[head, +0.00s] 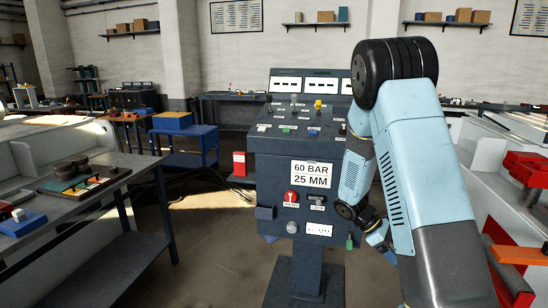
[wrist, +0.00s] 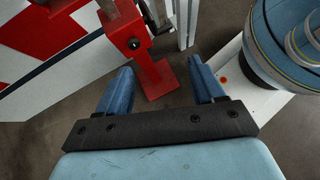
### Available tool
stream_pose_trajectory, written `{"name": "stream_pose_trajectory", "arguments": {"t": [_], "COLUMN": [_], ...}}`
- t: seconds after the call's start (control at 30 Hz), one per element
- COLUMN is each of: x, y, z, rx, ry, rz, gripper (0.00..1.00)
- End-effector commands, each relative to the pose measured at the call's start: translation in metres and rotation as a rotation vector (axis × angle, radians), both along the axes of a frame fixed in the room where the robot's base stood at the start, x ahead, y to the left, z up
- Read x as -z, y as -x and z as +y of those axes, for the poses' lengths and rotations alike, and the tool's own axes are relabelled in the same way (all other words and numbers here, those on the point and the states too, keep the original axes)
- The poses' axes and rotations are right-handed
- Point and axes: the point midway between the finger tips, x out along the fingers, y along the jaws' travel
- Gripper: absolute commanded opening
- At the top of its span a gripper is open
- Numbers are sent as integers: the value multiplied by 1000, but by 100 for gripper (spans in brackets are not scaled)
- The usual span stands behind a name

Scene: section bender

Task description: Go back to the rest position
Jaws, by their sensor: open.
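My gripper (wrist: 160,92) is open in the wrist view, its two blue fingers apart with nothing held between them. A red post-like part (wrist: 160,76) shows beyond and between the fingers; I cannot tell whether it touches them. In the head view my light blue arm comes in from the right and bends down in front of the right side of the control console (head: 298,150). My gripper is mostly hidden behind my arm there, low beside the console's right edge. The console is dark blue-grey and carries a "60 BAR 25 MM" sign, a red knob (head: 290,196) and several small switches.
A workbench (head: 75,190) with a tool board stands on the left. A blue cart (head: 185,145) stands behind it. Red machine parts (head: 525,168) and pale housings stand close on the right. Open floor (head: 205,240) lies between the left bench and the console.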

Motion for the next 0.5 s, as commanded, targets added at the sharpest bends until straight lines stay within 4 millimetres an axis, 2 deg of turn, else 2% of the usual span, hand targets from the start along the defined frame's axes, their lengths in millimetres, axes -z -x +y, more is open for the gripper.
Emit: {"name": "stream_pose_trajectory", "arguments": {"t": [0.1, 0.5], "x": [-28, -107], "y": [7, 40], "z": [8, 37], "rx": [59, 249], "ry": [-39, -174], "rz": [-99, -406], "gripper": [67, 67]}}
